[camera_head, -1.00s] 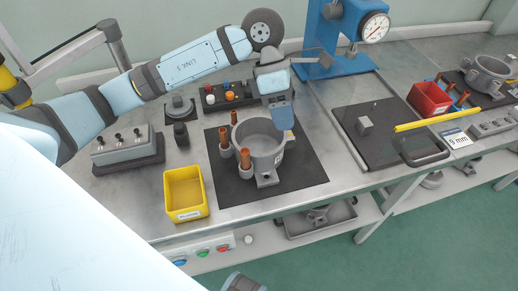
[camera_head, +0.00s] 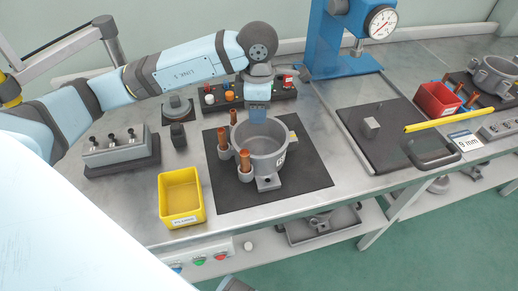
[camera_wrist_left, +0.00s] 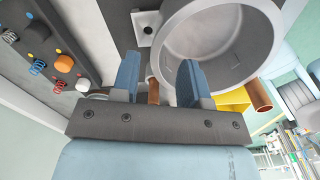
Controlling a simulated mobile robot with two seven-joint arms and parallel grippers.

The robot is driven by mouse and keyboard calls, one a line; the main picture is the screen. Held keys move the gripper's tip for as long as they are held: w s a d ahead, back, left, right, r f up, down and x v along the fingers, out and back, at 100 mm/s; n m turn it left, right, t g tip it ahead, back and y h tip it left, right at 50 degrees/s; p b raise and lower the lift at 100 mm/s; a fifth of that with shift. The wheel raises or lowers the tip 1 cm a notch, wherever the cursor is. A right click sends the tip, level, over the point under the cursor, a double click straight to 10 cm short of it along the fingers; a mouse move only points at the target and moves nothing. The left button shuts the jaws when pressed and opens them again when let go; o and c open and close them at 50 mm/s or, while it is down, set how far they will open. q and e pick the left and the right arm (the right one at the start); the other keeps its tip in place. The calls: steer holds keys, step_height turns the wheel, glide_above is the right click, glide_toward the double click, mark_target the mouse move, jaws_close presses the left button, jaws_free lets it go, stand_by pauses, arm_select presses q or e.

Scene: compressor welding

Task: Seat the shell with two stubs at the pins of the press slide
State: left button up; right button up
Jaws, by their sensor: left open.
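The grey round shell (camera_head: 262,147) stands upright on the black mat, with three copper-coloured stubs showing at its left side, such as the front one (camera_head: 245,161). In the left wrist view the shell (camera_wrist_left: 215,35) fills the upper right. My left gripper (camera_head: 257,115) is open at the shell's far rim. In the wrist view one stub (camera_wrist_left: 153,90) shows between its fingers (camera_wrist_left: 157,82); whether they touch it I cannot tell. The press slide (camera_head: 390,150) is a dark plate with a front handle, right of the mat. Its pins are not clear. My right gripper is out of view.
The blue press (camera_head: 345,60) with a dial stands behind the slide. A small grey block (camera_head: 371,127) sits on the slide. A yellow bin (camera_head: 181,196) is left of the mat; a red bin (camera_head: 437,99) and a yellow bar (camera_head: 442,123) are right.

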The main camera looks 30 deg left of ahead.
mark_target(260, 135)
arm_select(q)
steer(key=f, duration=0.5)
steer(key=shift+w, duration=0.3)
steer(key=shift+d, duration=0.1)
jaws_close()
steer(key=shift+r, duration=0.1)
step_height(260, 135, up, 20)
steer(key=p, duration=0.2)
steer(key=c, duration=0.6)
jaws_free()
jaws_close()
